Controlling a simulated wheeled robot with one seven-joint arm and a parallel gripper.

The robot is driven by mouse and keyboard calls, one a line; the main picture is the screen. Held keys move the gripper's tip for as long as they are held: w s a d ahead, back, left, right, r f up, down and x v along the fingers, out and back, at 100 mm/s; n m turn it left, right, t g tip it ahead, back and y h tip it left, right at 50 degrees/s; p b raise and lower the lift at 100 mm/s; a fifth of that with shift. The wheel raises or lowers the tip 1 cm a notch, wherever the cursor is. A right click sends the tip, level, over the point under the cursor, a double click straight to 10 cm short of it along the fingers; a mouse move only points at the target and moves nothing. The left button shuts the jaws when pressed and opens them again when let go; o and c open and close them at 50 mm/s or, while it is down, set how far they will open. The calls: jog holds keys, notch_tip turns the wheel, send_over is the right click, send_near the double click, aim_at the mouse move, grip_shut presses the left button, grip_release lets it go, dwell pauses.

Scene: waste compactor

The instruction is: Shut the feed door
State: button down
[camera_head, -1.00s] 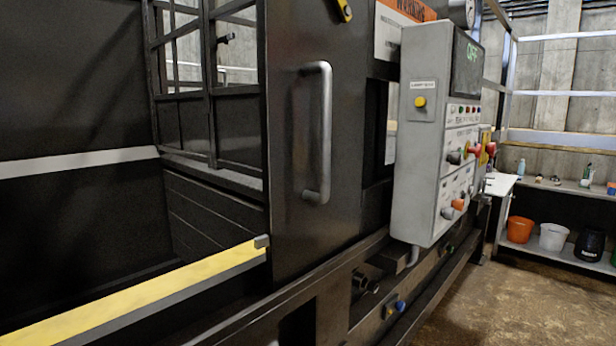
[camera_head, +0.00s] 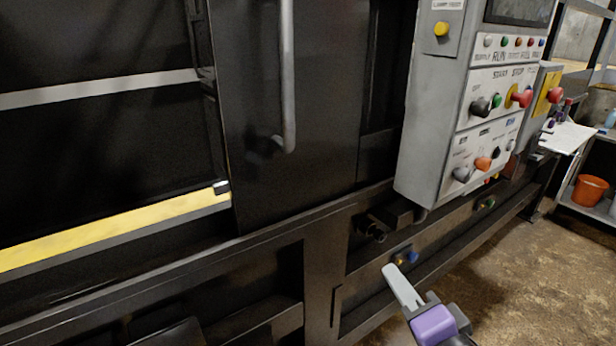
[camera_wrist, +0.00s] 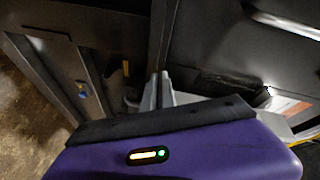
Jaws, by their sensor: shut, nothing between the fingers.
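The feed door (camera_head: 245,130) is a dark sliding panel with a long vertical metal handle (camera_head: 288,75). It stands open, with the dark feed opening to its left above a yellow sill (camera_head: 120,230). My gripper (camera_head: 391,268) is at the bottom of the head view, to the right of and below the door handle, in front of the lower machine frame. Its grey fingers are together and hold nothing. In the wrist view the shut fingers (camera_wrist: 164,80) point at dark machine panels. A metal bar that looks like the handle (camera_wrist: 285,24) shows at upper right there, apart from the fingers.
A grey control box (camera_head: 430,150) with buttons and knobs juts out right of the door. Valves or fittings (camera_head: 375,228) stick out below it. A shelf with an orange bucket (camera_head: 590,190) stands at far right. The brown floor (camera_head: 500,280) is clear.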

jog(key=w+a+r+m+y, duration=0.1)
jog(key=w+a+r, duration=0.1)
jog(key=r, duration=0.4)
jog(key=w+a+r+y, duration=0.1)
jog(key=w+a+r, duration=0.15)
jog(key=r, duration=0.35)
jog(key=m+y+p, duration=0.1)
jog(key=y+p, duration=0.1)
send_near(306, 111)
jog(key=p+x, duration=0.2)
jog(key=x, duration=0.2)
jog(key=shift+r, duration=0.1)
jog(key=shift+s+a+p, duration=0.55)
jog(key=shift+s+a, duration=0.65)
jog(key=shift+s, duration=0.3)
jog(key=shift+a, duration=0.1)
